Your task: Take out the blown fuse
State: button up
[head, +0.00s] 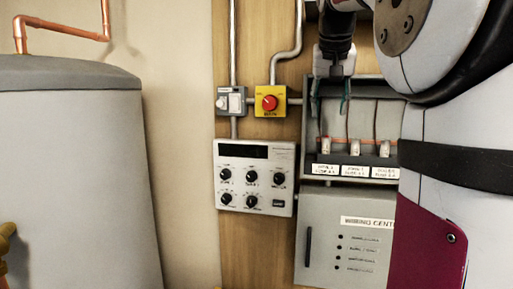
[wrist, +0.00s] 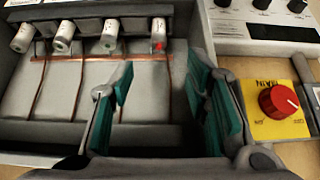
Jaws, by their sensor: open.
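A row of several pale cylindrical fuses stands in an open grey fuse box (wrist: 20,105). In the wrist view the rightmost fuse (wrist: 158,32) has a red mark at its end. In the head view the leftmost fuse (head: 326,147) sits just below my gripper (head: 333,106); my arm hides the right end of the row. My gripper (wrist: 160,92) is open and empty, its teal-padded fingers apart in front of the box, short of the red-marked fuse.
A yellow box with a red knob (head: 269,102) is close left of the fuse box; it also shows beside the right finger in the wrist view (wrist: 278,101). A control panel with knobs (head: 254,178) and a grey cabinet (head: 345,235) are below. A large tank (head: 75,180) stands left.

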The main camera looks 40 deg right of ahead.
aim_at(327, 138)
jog(key=x, duration=1.1)
jog(key=shift+d+f, duration=0.1)
jog(key=shift+d, duration=0.05)
jog(key=shift+c, duration=0.3)
grip_shut()
